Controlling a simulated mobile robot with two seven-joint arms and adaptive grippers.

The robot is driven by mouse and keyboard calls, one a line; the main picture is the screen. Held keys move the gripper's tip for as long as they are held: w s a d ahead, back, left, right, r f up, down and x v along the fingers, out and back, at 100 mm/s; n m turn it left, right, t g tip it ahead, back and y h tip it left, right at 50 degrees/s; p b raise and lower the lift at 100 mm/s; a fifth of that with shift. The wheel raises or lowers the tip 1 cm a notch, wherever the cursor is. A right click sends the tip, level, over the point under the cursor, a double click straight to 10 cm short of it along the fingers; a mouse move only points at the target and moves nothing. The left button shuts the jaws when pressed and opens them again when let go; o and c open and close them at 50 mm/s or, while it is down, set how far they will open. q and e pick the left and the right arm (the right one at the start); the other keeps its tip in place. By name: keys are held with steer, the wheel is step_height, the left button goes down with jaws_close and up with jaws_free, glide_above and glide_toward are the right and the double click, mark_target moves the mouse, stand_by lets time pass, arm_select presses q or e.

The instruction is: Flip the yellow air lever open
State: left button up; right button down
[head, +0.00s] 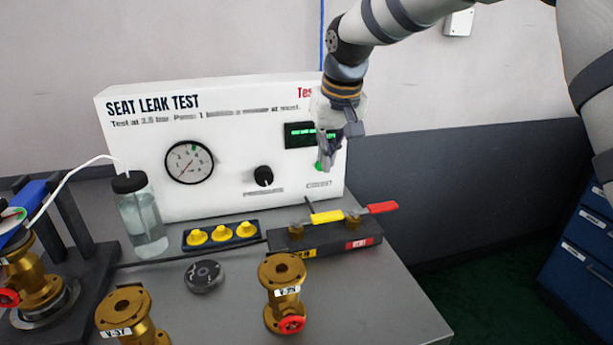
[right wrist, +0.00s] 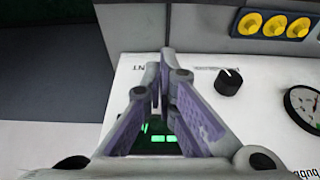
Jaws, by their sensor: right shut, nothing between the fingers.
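The yellow air lever (head: 327,217) sits on a dark valve block (head: 335,240) at the right of the bench, beside a red lever (head: 379,208). Both levers lie roughly lengthwise along the block. My right gripper (head: 325,162) is in front of the right part of the white test panel, above and behind the levers and apart from them. In the right wrist view my gripper (right wrist: 164,60) has its fingertips together and empty, in front of the panel's green display (right wrist: 165,138). The levers do not show in the wrist view. My left gripper is not in view.
The white seat leak test panel (head: 225,185) stands behind, with a gauge (head: 190,162) and a black knob (head: 263,176).

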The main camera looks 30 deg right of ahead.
mark_target(317, 219)
steer(key=b+x, duration=0.1)
steer(key=x, duration=0.8)
steer(key=shift+s+d, duration=0.1)
steer(key=s, duration=0.2)
steer(key=s+a+p, duration=0.1)
steer(key=shift+s+r, duration=0.15)
steer(key=shift+s, duration=0.25)
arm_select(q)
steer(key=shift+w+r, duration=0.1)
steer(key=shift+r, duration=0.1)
arm_select(e)
steer(key=shift+w, duration=0.1)
